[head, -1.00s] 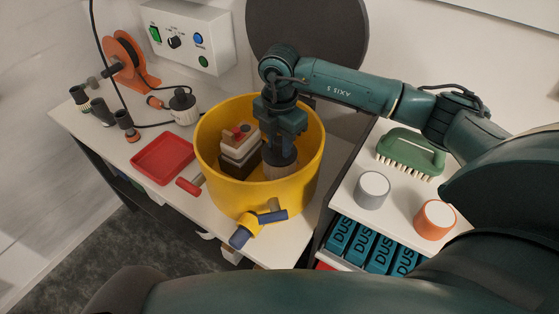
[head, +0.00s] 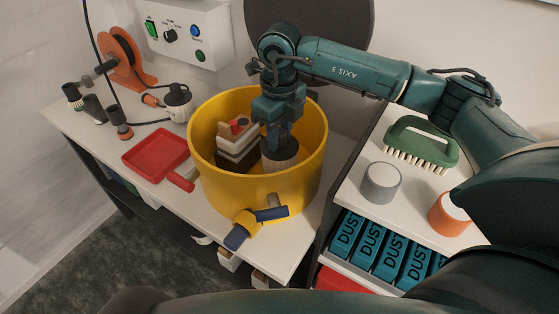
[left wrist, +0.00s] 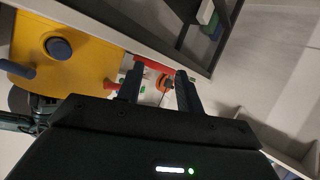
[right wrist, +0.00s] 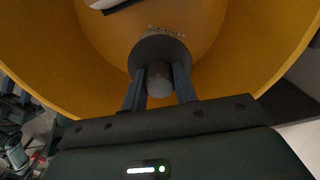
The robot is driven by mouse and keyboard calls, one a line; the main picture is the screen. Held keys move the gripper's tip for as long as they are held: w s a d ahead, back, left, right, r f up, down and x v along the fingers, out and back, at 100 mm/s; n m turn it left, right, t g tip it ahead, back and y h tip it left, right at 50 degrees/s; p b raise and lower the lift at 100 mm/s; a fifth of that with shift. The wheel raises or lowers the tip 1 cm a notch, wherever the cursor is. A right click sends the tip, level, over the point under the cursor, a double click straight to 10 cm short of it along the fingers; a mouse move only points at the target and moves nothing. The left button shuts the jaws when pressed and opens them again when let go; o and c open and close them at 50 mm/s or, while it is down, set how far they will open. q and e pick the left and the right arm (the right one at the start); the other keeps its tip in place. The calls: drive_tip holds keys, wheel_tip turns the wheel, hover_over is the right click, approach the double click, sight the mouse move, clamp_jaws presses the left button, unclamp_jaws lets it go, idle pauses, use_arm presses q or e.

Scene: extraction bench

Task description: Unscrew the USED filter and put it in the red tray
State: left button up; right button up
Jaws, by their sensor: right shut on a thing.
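The used filter (head: 281,155) is a grey cylinder with a dark top, standing inside the yellow drum (head: 311,170). My right gripper (head: 281,139) reaches down into the drum from above, shut on the filter's top knob. The right wrist view shows the filter body (right wrist: 160,45) beyond the knob between the two fingers; small lettering near it is unreadable. The red tray (head: 157,156) lies left of the drum, flat and empty, with its handle toward the drum. My left gripper (left wrist: 160,85) is open and empty in the left wrist view; its fingers are out of the head view.
The drum wall surrounds my right gripper, and a blue-handled valve (head: 270,214) sticks out in front. A grey-sided canister (head: 381,183), an orange one (head: 447,214) and a green brush (head: 422,145) stand on the right shelf.

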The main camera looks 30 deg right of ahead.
drive_tip(key=n+b, duration=0.1)
drive_tip(key=n, duration=0.3)
drive_tip(key=shift+f+n, duration=0.1)
drive_tip(key=shift+n, duration=0.3)
drive_tip(key=n+b, duration=0.1)
drive_tip(key=n, duration=0.2)
drive_tip(key=shift+a, duration=0.1)
drive_tip(key=o, duration=1.1)
use_arm(q)
drive_tip(key=shift+s+a+r+t, duration=0.2)
drive_tip(key=shift+s+a+t, duration=0.1)
drive_tip(key=shift+a+t, duration=0.15)
drive_tip(key=shift+a, duration=0.1)
